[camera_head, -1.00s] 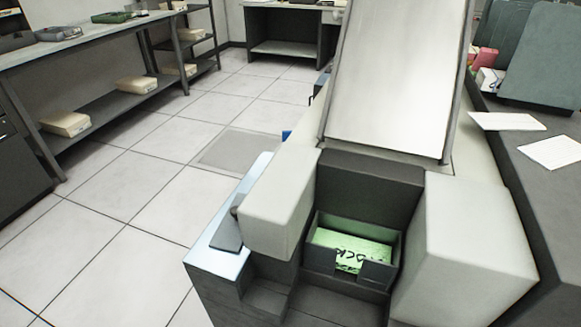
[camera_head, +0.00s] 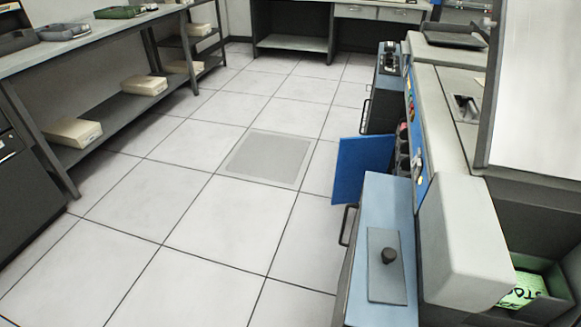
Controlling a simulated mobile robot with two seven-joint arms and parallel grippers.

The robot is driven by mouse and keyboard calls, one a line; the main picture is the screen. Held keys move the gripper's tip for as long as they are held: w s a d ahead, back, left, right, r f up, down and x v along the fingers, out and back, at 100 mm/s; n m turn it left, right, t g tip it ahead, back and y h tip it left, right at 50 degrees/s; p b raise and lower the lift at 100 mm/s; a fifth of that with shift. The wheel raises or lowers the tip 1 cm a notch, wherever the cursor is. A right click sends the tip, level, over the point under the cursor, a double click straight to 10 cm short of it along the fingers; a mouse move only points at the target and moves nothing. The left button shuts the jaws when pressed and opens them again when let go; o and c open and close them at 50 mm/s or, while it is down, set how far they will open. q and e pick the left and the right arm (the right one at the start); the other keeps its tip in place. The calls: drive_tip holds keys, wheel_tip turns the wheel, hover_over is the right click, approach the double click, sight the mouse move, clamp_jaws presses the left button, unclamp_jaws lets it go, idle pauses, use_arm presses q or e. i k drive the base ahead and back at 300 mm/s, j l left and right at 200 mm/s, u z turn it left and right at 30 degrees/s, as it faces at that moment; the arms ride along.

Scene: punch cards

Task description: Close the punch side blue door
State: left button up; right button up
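The blue door (camera_head: 362,168) stands open on the left side of the machine (camera_head: 460,235), sticking out over the floor. Its blue face is toward me. Behind and to the right of it, part of an opening with dark round parts (camera_head: 403,150) shows. The lower part of the door is partly hidden by the light blue top (camera_head: 385,215) of the nearer cabinet. Neither of my grippers is in view.
A black handle (camera_head: 347,225) sticks out from the nearer cabinet's left side. The tiled floor (camera_head: 230,215) left of the machine is clear. A shelf table (camera_head: 100,110) with boxes stands along the left. A green card stack (camera_head: 522,290) lies at the lower right.

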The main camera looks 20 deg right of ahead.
sight(357, 155)
drive_tip(key=i+j+u, duration=0.1)
drive_tip(key=i+j, duration=0.65)
drive_tip(key=i, duration=0.25)
drive_tip(key=i+l+z, duration=0.25)
drive_tip(key=i+z, duration=1.15)
drive_tip(key=i+j+z, duration=0.1)
drive_tip(key=i+z, duration=0.3)
drive_tip(key=i+j+z, duration=0.15)
drive_tip(key=z, duration=0.25)
drive_tip(key=i+j+z, duration=0.2)
drive_tip(key=j+z, duration=0.2)
drive_tip(key=i+j+z, duration=0.2)
drive_tip(key=z, duration=0.2)
